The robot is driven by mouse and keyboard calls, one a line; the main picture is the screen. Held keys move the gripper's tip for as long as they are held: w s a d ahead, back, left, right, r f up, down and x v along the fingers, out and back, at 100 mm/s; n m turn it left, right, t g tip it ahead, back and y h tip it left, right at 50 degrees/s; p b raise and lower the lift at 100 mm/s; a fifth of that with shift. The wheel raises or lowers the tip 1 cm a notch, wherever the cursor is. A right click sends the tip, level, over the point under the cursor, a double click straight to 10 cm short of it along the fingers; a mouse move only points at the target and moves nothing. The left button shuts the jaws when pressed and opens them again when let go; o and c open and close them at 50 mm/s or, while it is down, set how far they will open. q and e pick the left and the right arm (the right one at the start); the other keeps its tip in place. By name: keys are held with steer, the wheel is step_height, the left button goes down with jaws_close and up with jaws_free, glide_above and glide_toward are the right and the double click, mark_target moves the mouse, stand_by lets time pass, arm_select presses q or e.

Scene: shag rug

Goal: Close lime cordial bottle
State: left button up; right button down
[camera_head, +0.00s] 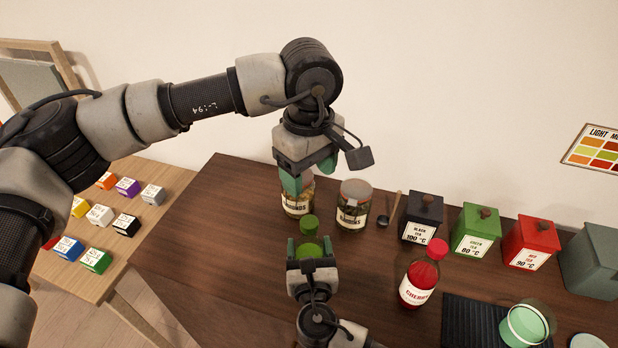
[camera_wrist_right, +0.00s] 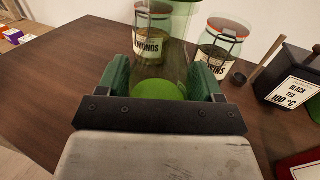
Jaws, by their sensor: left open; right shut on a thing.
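The lime cordial bottle (camera_head: 309,249) is green and stands on the dark table, between the fingers of my right gripper (camera_head: 310,248). The right wrist view shows its clear green glass (camera_wrist_right: 165,62) with bright green liquid low inside; its top is out of that frame. In the head view a round green top (camera_head: 309,222) shows at the bottle's upper end; I cannot tell whether it is a seated cap. My right gripper is shut on the bottle. My left gripper (camera_head: 308,178) is open and empty, pointing down above and behind the bottle, in front of the almonds jar.
An almonds jar (camera_head: 297,203) and a raisins jar (camera_head: 353,210) stand behind the bottle. A red cherry bottle (camera_head: 418,284) stands to the right, with black (camera_head: 423,220), green (camera_head: 475,232) and red (camera_head: 530,245) tea boxes behind. A green cup (camera_head: 526,326) is front right. The table's left part is clear.

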steer(key=shift+c, duration=0.4)
jaws_free()
steer(key=s+b, duration=0.2)
steer(key=s, duration=0.8)
steer(key=shift+s+d, duration=0.4)
steer(key=shift+d, duration=0.05)
steer(key=shift+s+f, duration=0.1)
